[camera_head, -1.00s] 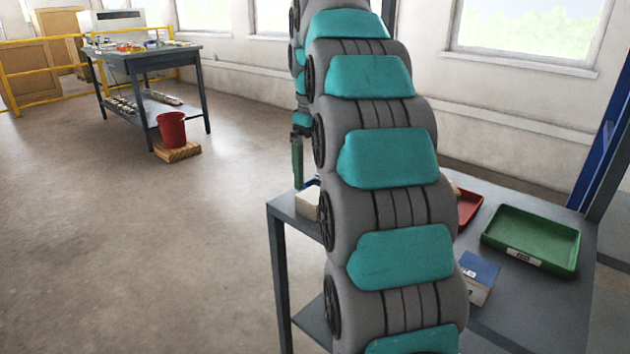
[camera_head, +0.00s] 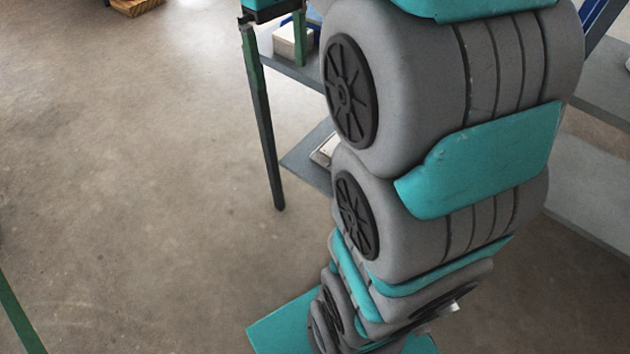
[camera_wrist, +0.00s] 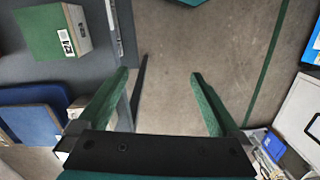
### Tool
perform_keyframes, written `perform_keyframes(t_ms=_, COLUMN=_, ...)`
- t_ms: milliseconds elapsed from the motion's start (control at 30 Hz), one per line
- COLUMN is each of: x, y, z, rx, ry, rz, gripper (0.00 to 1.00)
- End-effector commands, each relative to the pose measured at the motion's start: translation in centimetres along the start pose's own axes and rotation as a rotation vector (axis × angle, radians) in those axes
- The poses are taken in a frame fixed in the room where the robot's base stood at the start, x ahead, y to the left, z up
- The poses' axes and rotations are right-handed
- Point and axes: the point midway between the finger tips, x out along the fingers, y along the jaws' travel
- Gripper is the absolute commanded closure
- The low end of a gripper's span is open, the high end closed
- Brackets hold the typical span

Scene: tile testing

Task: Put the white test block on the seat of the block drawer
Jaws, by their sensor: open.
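My gripper (camera_wrist: 160,80) is open in the wrist view, its two green fingers wide apart with bare floor visible between them. It also shows at the top left of the head view (camera_head: 273,42), beside the table corner. A whitish block-like thing (camera_head: 286,42) shows there behind one finger; I cannot tell whether it is the white test block. In the wrist view, a small pale thing (camera_wrist: 78,105) lies left of the left finger, also unclear. I cannot make out the block drawer or its seat for certain.
A green-topped box with a label (camera_wrist: 52,30) stands on the grey table (camera_wrist: 20,65) in the wrist view. A blue panel (camera_wrist: 32,122) is at lower left, a white tray-like thing (camera_wrist: 300,105) at right. My arm hides much of the table in the head view.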

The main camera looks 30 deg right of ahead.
Motion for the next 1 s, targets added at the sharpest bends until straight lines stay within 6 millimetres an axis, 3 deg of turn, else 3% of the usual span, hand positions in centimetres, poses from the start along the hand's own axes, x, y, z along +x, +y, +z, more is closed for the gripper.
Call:
perform_keyframes(t_ms=300, x=7.5, y=-6.6, z=9.7, rx=0.101, ry=-0.053, rz=-0.007, gripper=0.00)
perform_keyframes(t_ms=600, x=14.1, y=-10.1, z=17.7, rx=0.184, ry=-0.089, rz=-0.001, gripper=0.00)
perform_keyframes(t_ms=733, x=15.4, y=-10.6, z=19.1, rx=0.201, ry=-0.095, rz=0.001, gripper=0.00)
perform_keyframes(t_ms=1000, x=15.7, y=-10.7, z=19.4, rx=0.207, ry=-0.095, rz=0.001, gripper=0.00)
